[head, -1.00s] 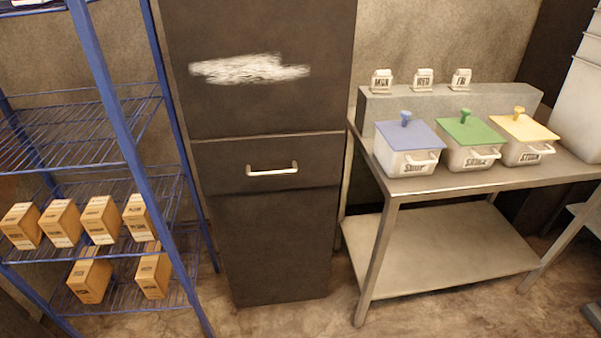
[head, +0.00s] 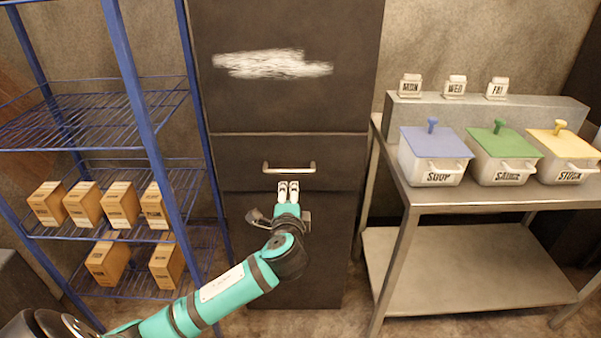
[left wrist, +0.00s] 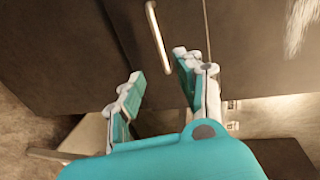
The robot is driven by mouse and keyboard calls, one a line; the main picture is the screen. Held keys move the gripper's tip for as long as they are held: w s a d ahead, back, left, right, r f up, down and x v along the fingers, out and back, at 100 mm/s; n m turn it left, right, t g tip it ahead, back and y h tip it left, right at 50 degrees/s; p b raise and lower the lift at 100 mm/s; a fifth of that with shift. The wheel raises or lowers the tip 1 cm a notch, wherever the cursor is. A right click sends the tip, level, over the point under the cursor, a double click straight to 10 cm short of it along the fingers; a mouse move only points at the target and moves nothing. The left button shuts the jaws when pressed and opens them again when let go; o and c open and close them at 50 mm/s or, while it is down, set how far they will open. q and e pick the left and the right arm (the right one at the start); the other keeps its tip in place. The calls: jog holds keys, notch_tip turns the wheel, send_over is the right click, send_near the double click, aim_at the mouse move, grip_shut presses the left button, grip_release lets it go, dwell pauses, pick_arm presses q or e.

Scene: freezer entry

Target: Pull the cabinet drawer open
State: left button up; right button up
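The dark cabinet (head: 345,65) stands in the middle of the head view. Its drawer (head: 345,160) sits flush with the front, so it looks shut. A pale bar handle (head: 289,168) runs across the drawer face. My left gripper (head: 288,186) is just below the handle in the head view, with its arm coming from the lower left. In the left wrist view the two fingers of my left gripper (left wrist: 157,78) are apart with nothing between them. The handle (left wrist: 157,37) lies just beyond the fingertips there. My right gripper is not in view.
A blue wire rack (head: 140,95) with several cardboard boxes (head: 120,205) stands left of the cabinet. On the right, a metal table (head: 450,197) carries tubs with blue, green and yellow lids. Small labelled jars (head: 455,86) stand on a ledge behind them.

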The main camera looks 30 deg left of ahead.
aim_at(291, 171)
pick_arm(q)
jog(key=x, duration=1.5)
jog(key=shift+w+a, duration=0.15)
jog(key=shift+w, duration=0.15)
grip_shut()
